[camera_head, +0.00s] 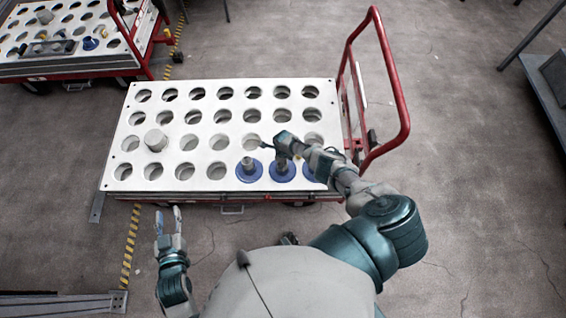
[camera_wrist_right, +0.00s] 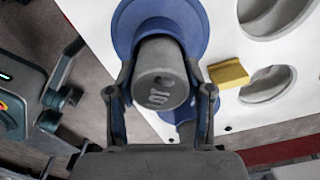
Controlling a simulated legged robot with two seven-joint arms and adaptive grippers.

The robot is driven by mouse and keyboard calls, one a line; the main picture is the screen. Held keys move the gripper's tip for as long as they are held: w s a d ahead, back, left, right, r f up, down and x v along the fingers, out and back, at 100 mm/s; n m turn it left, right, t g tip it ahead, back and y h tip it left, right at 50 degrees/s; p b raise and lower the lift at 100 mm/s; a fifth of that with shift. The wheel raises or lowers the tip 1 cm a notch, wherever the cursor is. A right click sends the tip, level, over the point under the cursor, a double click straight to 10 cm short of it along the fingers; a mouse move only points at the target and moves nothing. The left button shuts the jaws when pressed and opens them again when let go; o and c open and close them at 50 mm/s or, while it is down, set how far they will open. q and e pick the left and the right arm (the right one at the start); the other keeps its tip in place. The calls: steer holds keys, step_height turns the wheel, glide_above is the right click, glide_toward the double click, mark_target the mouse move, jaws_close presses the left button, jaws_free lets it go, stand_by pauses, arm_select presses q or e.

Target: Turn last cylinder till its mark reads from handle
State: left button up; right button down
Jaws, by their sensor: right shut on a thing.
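A white perforated plate (camera_head: 118,150) tops a cart with a red handle (camera_head: 391,75) on its right. Three grey cylinders with blue flanges stand along its front right edge: the left one (camera_head: 249,170), the middle one (camera_head: 282,172) and the right one (camera_head: 309,172), partly hidden by my arm. My right gripper (camera_head: 281,157) is at the middle one. In the right wrist view, its fingers are shut on a grey cylinder (camera_wrist_right: 160,75) from both sides. My left gripper (camera_head: 169,218) is open and empty, off the cart's front edge.
A plain grey cylinder (camera_head: 155,140) stands at the plate's left. A yellow block (camera_wrist_right: 228,73) lies near the held cylinder in the right wrist view. Another cart (camera_head: 70,65) stands at the back left. A bench (camera_head: 545,85) is at the right edge.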

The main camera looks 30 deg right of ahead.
steer(key=shift+a+r+m+p, duration=0.1)
steer(key=shift+m+p, duration=0.2)
steer(key=shift+m, duration=1.1)
steer(key=m, duration=0.3)
steer(key=shift+c, duration=1.8)
jaws_free()
